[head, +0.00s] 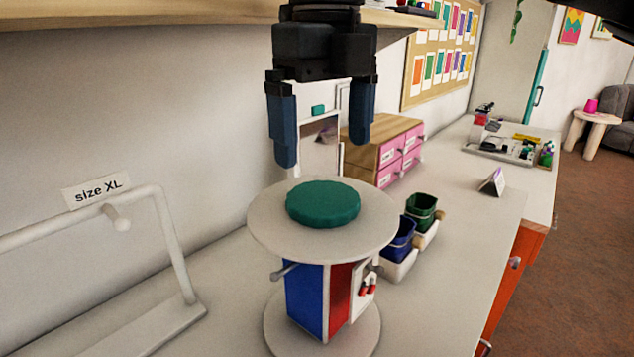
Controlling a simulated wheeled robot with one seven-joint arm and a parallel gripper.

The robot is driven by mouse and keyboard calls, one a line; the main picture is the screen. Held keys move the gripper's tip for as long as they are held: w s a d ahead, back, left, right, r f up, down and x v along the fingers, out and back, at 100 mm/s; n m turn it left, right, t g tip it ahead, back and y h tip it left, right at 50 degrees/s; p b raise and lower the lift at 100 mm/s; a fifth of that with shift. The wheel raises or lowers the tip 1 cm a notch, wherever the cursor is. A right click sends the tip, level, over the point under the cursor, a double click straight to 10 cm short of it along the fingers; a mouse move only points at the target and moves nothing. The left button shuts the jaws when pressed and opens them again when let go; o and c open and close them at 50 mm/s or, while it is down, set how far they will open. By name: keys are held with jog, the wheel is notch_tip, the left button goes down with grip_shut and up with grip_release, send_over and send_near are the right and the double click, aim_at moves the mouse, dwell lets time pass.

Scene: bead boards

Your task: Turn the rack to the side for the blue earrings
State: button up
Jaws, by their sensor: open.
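The rack (268,222) stands on the counter, with a round white top, a round white base and a green scalloped knob (322,203) on top. Below the top, a blue side (305,298) faces front left and a red side (340,290) faces front right. A peg sticks out at the blue side's left. Small red items hang by a white panel at the right edge. I cannot make out any blue earrings. My gripper (325,150) is above the knob, pointing down, its two blue fingers apart with nothing between them.
A white stand (170,235) with a "size XL" label is at left. Blue (400,240) and green (422,210) bins stand close at the rack's right. Behind are a wooden box with pink drawers (400,158) and a small card (492,182). The front right counter is clear.

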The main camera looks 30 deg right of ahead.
aim_at(324, 197)
jog(key=shift+f+p, duration=0.4)
jog(key=shift+f, duration=3.05)
jog(key=c, duration=1.1)
